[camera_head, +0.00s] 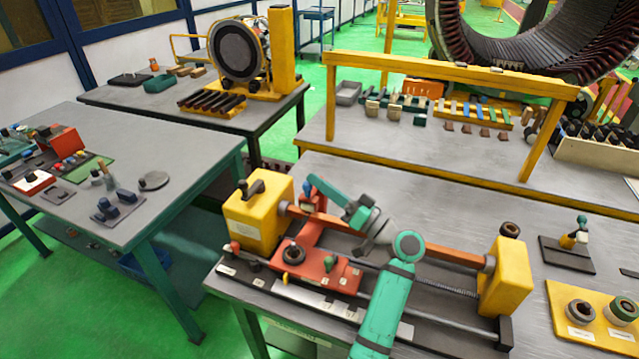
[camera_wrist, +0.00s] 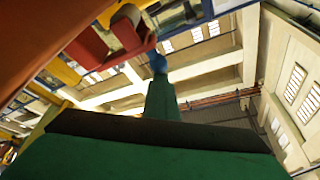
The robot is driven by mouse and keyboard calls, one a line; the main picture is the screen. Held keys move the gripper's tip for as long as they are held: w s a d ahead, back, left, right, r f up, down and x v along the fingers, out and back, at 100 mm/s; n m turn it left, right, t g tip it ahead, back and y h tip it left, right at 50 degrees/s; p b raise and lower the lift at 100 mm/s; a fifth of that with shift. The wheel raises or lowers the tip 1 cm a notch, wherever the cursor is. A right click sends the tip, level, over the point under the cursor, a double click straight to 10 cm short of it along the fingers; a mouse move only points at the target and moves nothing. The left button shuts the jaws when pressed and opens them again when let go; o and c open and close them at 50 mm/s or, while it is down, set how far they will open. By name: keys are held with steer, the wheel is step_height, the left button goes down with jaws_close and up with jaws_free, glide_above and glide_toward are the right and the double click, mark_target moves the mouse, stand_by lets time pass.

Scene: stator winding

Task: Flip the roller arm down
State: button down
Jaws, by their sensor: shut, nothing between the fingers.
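The winding machine has a red carriage (camera_head: 315,268) with a raised red-orange roller arm (camera_head: 312,228) toward the left yellow end block (camera_head: 258,212). In the wrist view, a red part that looks like the roller arm (camera_wrist: 88,45) is close by at the upper left, with a brownish rounded piece at its end. My teal gripper (camera_head: 318,186) reaches left over the orange crossbar to the top of the arm. It is shut and holds nothing. Its fingers (camera_wrist: 158,85) lie beside the red part, near a small blue tip. I cannot tell whether they touch.
The right yellow end block (camera_head: 506,276) and orange crossbar (camera_head: 440,252) are close to my arm. A yellow frame (camera_head: 450,75) stands behind. A yellow tray with rings (camera_head: 590,316) is at the right. Another grey table (camera_head: 130,180) is at the left.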

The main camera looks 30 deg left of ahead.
steer(key=shift+s+a+f, duration=0.1)
steer(key=shift+a+f, duration=0.1)
steer(key=shift+f, duration=0.05)
step_height(320, 180, up, 4)
steer(key=w+d, duration=0.1)
steer(key=w+v, duration=0.1)
steer(key=v, duration=0.8)
steer(key=shift+d+f, duration=0.15)
steer(key=shift+f, duration=0.05)
